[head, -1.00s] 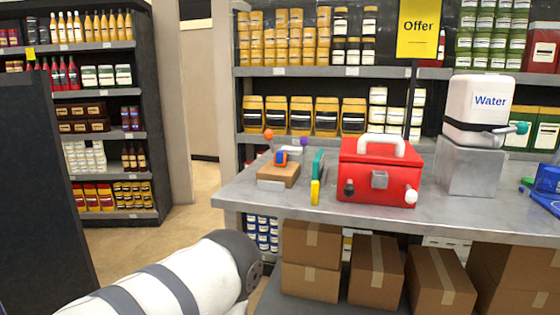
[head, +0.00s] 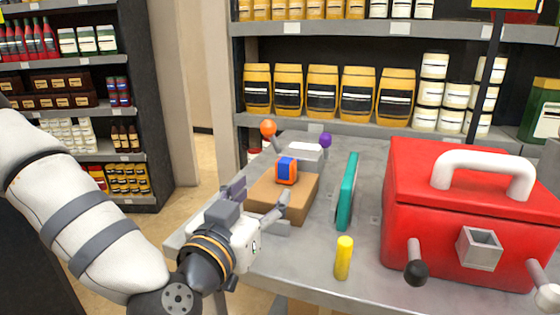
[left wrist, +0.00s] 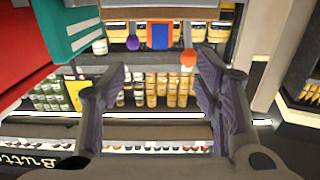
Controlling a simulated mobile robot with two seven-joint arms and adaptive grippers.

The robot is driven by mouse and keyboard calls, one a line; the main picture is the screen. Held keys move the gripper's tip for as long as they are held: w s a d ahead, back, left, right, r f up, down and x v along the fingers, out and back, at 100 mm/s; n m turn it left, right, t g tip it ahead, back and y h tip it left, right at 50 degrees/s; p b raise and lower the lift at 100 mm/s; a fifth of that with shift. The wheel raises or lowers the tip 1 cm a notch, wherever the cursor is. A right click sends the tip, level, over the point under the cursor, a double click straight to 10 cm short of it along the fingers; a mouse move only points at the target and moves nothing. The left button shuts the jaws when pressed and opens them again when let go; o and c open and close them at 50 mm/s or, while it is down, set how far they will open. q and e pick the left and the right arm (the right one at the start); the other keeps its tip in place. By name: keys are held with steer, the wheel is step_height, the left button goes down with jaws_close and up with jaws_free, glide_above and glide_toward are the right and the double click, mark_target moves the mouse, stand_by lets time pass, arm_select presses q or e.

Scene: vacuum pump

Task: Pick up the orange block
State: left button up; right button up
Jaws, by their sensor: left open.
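The orange block (head: 287,171), orange with a blue face, rests on a brown wooden block (head: 264,206) on the grey table. In the left wrist view the orange block (left wrist: 160,36) is upper middle, ahead of the fingers and between their lines. My left gripper (head: 260,192) is open and empty at the near side of the wooden block, short of the orange block. Its two spread fingers (left wrist: 160,68) show in the left wrist view. My right gripper is not in view.
An orange ball (head: 268,128) and a purple ball (head: 325,140) stand behind the block. A teal panel (head: 346,192), a yellow cylinder (head: 343,258) and a red box (head: 440,180) with a white handle stand to the right. Stocked shelves are behind.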

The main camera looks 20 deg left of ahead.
mark_target(283, 164)
arm_select(q)
steer(key=w, duration=0.5)
steer(key=w+b, duration=0.1)
steer(key=w, duration=0.4)
steer(key=shift+w+d+r, duration=0.2)
steer(key=shift+w, duration=0.05)
steer(key=shift+w+r, duration=0.1)
steer(key=shift+w, duration=0.35)
steer(key=c, duration=1.3)
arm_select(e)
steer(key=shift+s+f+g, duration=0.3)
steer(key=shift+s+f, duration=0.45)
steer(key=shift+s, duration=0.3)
arm_select(q)
steer(key=shift+o, duration=0.2)
